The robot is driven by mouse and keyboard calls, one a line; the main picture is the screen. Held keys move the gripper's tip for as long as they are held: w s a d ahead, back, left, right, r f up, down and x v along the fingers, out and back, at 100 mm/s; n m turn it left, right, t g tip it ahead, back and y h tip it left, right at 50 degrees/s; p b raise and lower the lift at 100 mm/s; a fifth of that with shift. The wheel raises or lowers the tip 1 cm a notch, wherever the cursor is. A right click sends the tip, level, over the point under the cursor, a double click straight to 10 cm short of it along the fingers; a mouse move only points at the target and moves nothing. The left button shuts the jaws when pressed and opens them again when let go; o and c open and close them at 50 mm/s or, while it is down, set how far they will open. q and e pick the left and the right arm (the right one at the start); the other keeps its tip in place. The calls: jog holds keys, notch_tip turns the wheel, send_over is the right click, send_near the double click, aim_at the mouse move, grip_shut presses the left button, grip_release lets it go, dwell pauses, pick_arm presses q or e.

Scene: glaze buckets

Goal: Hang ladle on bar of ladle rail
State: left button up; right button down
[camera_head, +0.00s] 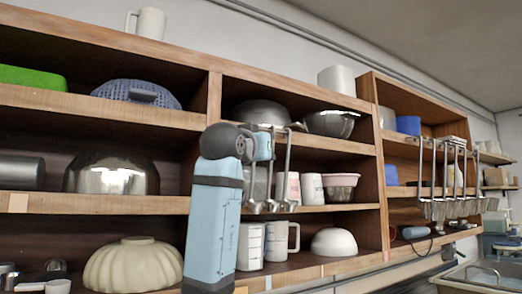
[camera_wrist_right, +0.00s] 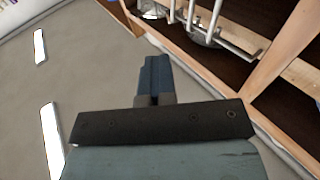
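Several metal ladles (camera_head: 282,172) hang in front of the middle shelf, beside the light-blue arm of mine that rises through the head view. More long-handled ladles (camera_head: 450,200) hang in a row at the right bay. Which bar the task means I cannot tell. Metal ladle-like parts (camera_wrist_right: 200,30) also show at the top of the right wrist view, partly cut off. My right gripper (camera_wrist_right: 156,62) has its fingers together, with nothing visible between them, apart from those parts. It cannot be made out in the head view. My left gripper is in neither view.
A wooden shelf unit (camera_head: 110,205) fills the wall, holding bowls, mugs and jugs. White measuring mugs (camera_head: 250,247) and a white bowl (camera_head: 334,242) stand on the lower shelf. A sink (camera_head: 480,277) is at lower right. A wooden edge (camera_wrist_right: 270,75) lies close right of my right gripper.

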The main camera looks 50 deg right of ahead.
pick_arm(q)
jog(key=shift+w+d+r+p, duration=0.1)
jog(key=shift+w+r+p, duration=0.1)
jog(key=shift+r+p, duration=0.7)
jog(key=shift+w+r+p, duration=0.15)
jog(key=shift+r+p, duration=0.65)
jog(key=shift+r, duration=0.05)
pick_arm(e)
jog(key=w+d+f, duration=0.1)
jog(key=w+d, duration=0.1)
jog(key=w, duration=0.5)
jog(key=w+d+f, duration=0.1)
jog(key=w+d, duration=0.1)
jog(key=w, duration=0.5)
jog(key=shift+w+d+f, duration=0.2)
jog(key=shift+d, duration=0.1)
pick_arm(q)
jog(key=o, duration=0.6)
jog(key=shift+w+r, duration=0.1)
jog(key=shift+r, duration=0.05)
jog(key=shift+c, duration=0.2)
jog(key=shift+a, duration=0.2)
pick_arm(e)
jog(key=shift+r, duration=0.15)
